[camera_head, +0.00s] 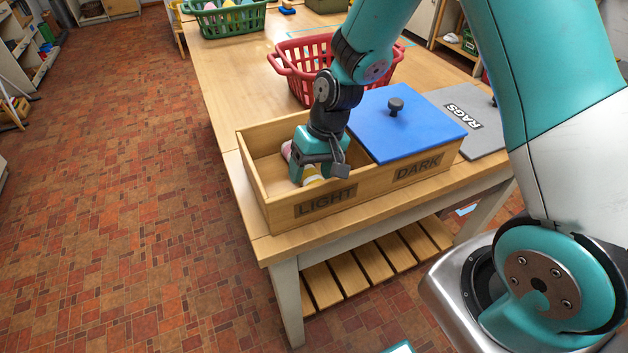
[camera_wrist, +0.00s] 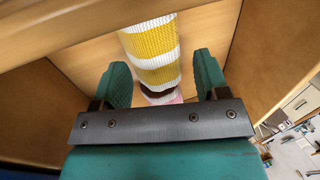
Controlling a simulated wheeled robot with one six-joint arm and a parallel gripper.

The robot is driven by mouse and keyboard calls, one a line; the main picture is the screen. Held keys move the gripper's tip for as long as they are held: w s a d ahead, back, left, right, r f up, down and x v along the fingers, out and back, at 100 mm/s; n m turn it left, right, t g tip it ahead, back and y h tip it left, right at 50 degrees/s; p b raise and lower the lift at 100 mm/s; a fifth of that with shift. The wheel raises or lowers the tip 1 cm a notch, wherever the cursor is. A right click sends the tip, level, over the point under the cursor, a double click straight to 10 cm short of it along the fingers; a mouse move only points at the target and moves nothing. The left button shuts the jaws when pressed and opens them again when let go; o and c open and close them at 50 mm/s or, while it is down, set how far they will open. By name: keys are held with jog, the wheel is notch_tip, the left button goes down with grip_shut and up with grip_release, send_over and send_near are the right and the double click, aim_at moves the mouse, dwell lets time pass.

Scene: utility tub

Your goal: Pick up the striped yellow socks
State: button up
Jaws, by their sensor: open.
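The striped yellow socks (camera_wrist: 155,45), yellow and white, lie in the LIGHT compartment of the wooden box (camera_head: 262,206). In the head view a small part of the socks (camera_head: 312,180) shows under my gripper (camera_head: 318,178). In the wrist view my gripper (camera_wrist: 164,80) is open, with one finger on each side of the socks and a gap on both sides. A pink and white item (camera_wrist: 163,97) shows past the near end of the socks, partly hidden by my gripper. I cannot tell whether it touches them.
A blue lid (camera_head: 400,125) with a dark knob covers the DARK compartment. A grey RAGS lid (camera_head: 470,118) is at the right. A red basket (camera_head: 290,68) stands behind the box, and a green basket (camera_head: 225,22) stands farther back. The compartment walls are close around my gripper.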

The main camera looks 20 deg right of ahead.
jog(key=shift+a+f, duration=0.15)
jog(key=shift+f, duration=0.5)
jog(key=c, duration=0.6)
jog(key=shift+r, duration=0.15)
